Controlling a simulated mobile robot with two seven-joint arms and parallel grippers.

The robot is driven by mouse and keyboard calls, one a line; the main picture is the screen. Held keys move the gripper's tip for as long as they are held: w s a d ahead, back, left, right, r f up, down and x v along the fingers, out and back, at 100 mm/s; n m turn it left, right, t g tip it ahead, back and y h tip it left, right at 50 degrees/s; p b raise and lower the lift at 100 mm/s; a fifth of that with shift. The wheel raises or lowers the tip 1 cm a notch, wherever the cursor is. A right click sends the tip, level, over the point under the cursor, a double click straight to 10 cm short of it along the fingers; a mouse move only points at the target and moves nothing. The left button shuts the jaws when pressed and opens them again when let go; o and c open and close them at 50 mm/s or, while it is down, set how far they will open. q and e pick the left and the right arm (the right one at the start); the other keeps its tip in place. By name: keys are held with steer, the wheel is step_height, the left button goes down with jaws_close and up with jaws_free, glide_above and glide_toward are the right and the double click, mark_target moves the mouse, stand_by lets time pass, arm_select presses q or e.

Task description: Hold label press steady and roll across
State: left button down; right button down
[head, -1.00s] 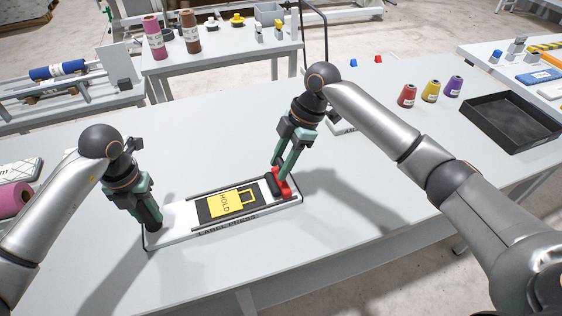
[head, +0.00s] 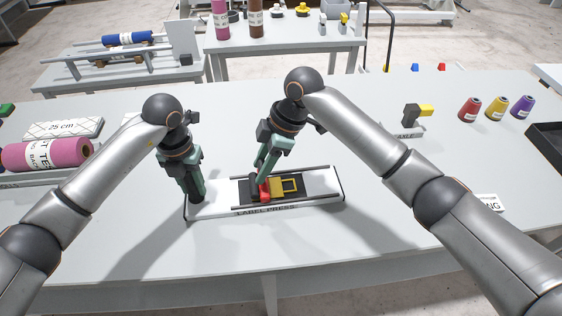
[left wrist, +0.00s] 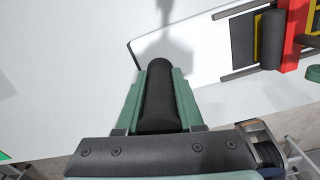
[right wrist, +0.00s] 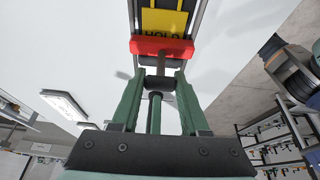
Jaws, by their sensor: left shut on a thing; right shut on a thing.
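The label press (head: 322,185) is a long white base with side rails, lying on the table in the head view. My left gripper (head: 194,192) is shut on the upright black post at its left end; the post (left wrist: 158,95) shows between the fingers in the left wrist view. My right gripper (head: 263,174) is shut on the handle (right wrist: 160,65) of the red roller carriage (head: 264,190), which sits across the rails left of the press's middle. The yellow HOLD label (head: 290,186) lies on a dark patch and shows right of the carriage; the carriage and my gripper hide its left part.
A pink roll (head: 45,154) and a white 25 cm block (head: 62,128) are at the left. Red, yellow and purple thread cones (head: 496,107) stand at the right beside a black tray (head: 545,142).

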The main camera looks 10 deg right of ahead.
arm_select(q)
steer(key=shift+s+f, duration=0.15)
steer(key=shift+f, duration=0.15)
arm_select(e)
steer(key=shift+s+a, duration=0.15)
steer(key=shift+a, duration=0.25)
steer(key=c, duration=0.7)
jaws_free()
steer(key=o, duration=0.3)
steer(key=shift+d, duration=0.1)
steer(key=v, duration=1.2)
